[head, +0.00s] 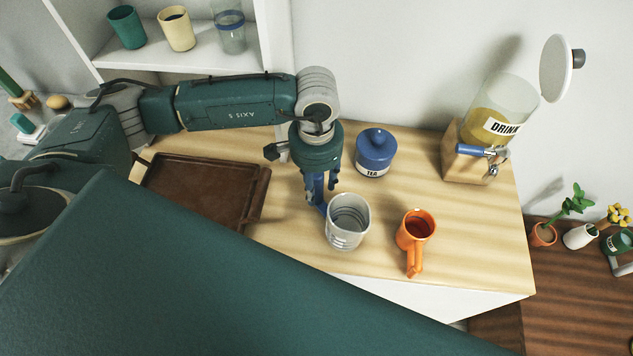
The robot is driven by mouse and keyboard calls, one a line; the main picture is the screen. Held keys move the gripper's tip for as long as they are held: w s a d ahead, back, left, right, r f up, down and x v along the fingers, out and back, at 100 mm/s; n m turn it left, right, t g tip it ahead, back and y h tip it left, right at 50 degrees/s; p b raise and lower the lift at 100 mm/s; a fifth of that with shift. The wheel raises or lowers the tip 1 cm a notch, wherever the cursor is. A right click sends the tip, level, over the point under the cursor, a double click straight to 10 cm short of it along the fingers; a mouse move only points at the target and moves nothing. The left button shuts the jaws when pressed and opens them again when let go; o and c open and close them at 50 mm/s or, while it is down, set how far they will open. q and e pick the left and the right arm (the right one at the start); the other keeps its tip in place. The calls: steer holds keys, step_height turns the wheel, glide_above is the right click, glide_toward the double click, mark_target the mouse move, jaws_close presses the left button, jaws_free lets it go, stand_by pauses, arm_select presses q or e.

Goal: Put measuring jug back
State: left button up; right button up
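The measuring jug (347,226) is a clear, grey-looking cup with marks on its side. It stands upright near the front of the wooden counter. A blue part, seemingly its handle, shows at its left side. My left gripper (320,188) points down over this blue part, with its dark fingers beside it. Whether the fingers press on it or stand apart from it I cannot tell. My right gripper is not in view.
An orange mug (416,226) stands close right of the jug. A blue tea jar (376,152) is behind it, a drink dispenser (498,115) at the back right. A brown tray (200,190) lies left. A shelf (190,57) holds a green cup, a cream cup and a glass.

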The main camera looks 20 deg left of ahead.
arm_select(q)
steer(key=shift+r, duration=0.1)
steer(key=shift+r, duration=0.2)
step_height(320, 180, up, 10)
steer(key=b, duration=0.4)
steer(key=shift+w+r, duration=0.1)
steer(key=shift+r, duration=0.75)
